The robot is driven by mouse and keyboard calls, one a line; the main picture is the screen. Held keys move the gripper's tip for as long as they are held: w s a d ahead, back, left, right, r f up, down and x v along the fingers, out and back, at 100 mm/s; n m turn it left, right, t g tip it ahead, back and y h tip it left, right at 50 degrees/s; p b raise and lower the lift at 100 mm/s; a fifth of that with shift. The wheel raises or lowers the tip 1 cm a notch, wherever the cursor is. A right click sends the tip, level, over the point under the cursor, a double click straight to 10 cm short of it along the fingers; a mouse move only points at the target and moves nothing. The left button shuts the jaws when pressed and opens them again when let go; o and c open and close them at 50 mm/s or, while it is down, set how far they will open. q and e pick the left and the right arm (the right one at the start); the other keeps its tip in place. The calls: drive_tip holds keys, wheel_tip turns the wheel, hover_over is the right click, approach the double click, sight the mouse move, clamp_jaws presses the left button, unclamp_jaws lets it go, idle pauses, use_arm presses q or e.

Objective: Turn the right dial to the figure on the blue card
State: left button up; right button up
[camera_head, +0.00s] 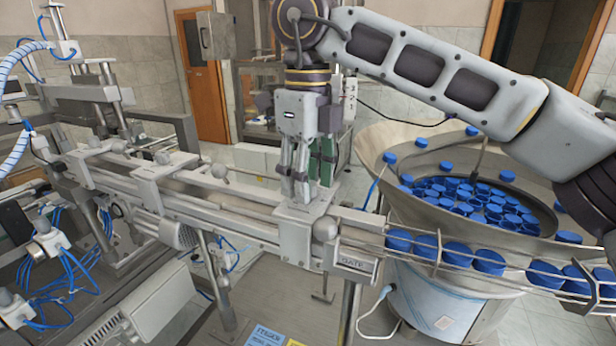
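My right gripper (295,198) hangs fingers down over the conveyor rail, its tips close to a grey block (297,240) on the rail. Nothing shows clearly between its fingers, and their gap is hard to read from this side. A blue card (265,336) is cut off by the bottom edge; its print is too small and cropped to read a figure. No dial with figures can be made out. My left gripper is out of view.
A feeder bowl (375,150) of blue caps (450,195) stands at right, with a line of caps (488,262) in a chute toward the gate. A yellow card (294,342) lies beside the blue one. Rail knobs (219,171) and blue hoses (70,270) crowd the left.

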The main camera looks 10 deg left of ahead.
drive_tip(key=shift+r, duration=0.65)
wheel_tip(320, 180, up, 11)
drive_tip(key=shift+f, duration=0.15)
idle(0.5)
idle(0.5)
use_arm(q)
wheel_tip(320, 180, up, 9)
drive_tip(key=p, duration=0.9)
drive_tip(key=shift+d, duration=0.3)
use_arm(e)
wheel_tip(320, 180, up, 9)
use_arm(q)
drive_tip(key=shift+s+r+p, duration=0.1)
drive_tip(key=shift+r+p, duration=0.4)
drive_tip(key=shift+p, duration=0.05)
use_arm(e)
drive_tip(key=shift+r, duration=0.55)
